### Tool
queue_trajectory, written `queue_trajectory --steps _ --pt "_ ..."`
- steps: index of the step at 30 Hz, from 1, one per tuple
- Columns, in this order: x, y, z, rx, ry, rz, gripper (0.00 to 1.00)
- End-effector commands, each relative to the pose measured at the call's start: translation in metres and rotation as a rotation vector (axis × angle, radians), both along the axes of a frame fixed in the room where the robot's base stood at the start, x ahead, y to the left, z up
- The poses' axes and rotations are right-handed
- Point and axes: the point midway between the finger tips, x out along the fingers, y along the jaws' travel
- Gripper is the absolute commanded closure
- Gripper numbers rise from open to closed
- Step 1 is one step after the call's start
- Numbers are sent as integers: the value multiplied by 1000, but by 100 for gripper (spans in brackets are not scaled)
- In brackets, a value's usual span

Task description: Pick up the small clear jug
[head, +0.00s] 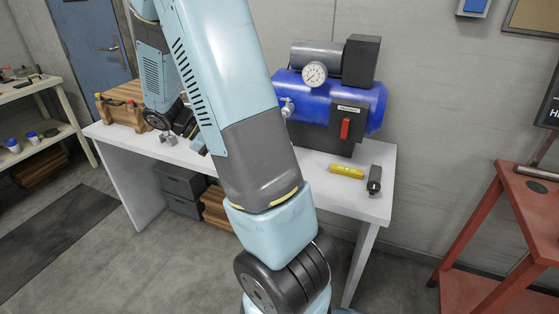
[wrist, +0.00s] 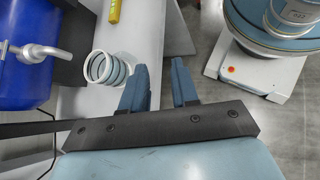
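A small clear, see-through vessel with pale rims (wrist: 107,67), which looks like the clear jug, stands on the white bench (wrist: 143,30) in the wrist view. My gripper (wrist: 161,84) is open, with its two blue fingers apart and nothing visible between them. The vessel is to the left of the left finger, outside the gap; I cannot tell if they touch. In the head view my arm covers the middle of the bench, and I cannot make out the jug there.
A blue compressor (head: 330,92) stands at the bench's back and shows at left in the wrist view (wrist: 22,75). A yellow level (head: 346,171) and a dark tool (head: 375,180) lie at the right end. Wooden crate (head: 122,103) at left; red stand (head: 510,245) at right.

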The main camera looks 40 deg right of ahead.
Motion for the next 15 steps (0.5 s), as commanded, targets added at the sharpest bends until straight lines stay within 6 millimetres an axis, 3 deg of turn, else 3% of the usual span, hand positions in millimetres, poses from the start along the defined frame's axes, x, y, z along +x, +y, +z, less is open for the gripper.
queue_trajectory --steps 15 --pt "31 -50 -95 -209 480 178 71"
